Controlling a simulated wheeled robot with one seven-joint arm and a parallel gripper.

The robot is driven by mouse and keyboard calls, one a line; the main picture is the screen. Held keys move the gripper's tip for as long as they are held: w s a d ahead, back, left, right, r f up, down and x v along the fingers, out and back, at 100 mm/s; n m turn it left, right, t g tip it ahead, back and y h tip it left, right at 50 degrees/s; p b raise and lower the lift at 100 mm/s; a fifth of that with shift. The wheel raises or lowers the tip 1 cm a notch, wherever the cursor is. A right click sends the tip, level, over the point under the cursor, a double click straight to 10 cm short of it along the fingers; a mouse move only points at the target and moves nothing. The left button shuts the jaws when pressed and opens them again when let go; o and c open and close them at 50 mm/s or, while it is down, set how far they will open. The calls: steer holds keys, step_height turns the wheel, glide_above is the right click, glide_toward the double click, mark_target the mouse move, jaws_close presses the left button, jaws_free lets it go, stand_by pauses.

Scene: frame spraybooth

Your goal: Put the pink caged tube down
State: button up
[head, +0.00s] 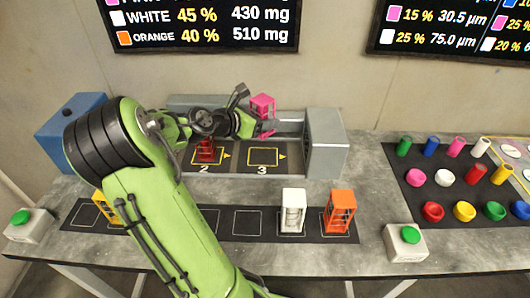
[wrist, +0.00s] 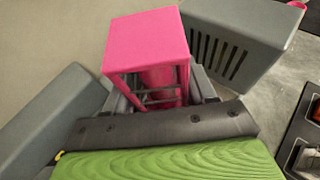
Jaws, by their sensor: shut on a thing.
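My gripper (head: 256,122) is shut on the pink caged tube (head: 263,105), a pink square-topped cage with a pink tube inside. It is held over the back of the grey booth, above and behind the yellow-outlined square marked 3 (head: 263,157). In the wrist view the pink caged tube (wrist: 150,45) stands up from the jaws, its top and one open side showing. Its lower part is hidden by the gripper. A red caged tube (head: 206,150) stands on the square marked 2, partly under my arm.
The booth's grey vented block (head: 325,143) is at its right end and a blue block (head: 70,130) at its left. A white caged tube (head: 292,210) and an orange one (head: 339,211) stand on the front mat (head: 247,222), which has empty squares. Square 3 looks empty.

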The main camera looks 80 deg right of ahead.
step_height(320, 180, down, 10)
steer(key=b, duration=0.4)
steer(key=shift+r+b, duration=0.25)
steer(key=shift+b, duration=0.05)
steer(key=shift+r, duration=0.15)
steer(key=o, duration=1.2)
steer(key=shift+a, duration=0.1)
steer(key=p+v, duration=0.2)
steer(key=v, duration=0.3)
steer(key=p+v, duration=0.2)
steer(key=v, duration=0.4)
steer(key=shift+r, duration=0.2)
steer(key=shift+w+a+r, duration=0.1)
steer(key=shift+w+a, duration=0.15)
steer(key=shift+a, duration=0.1)
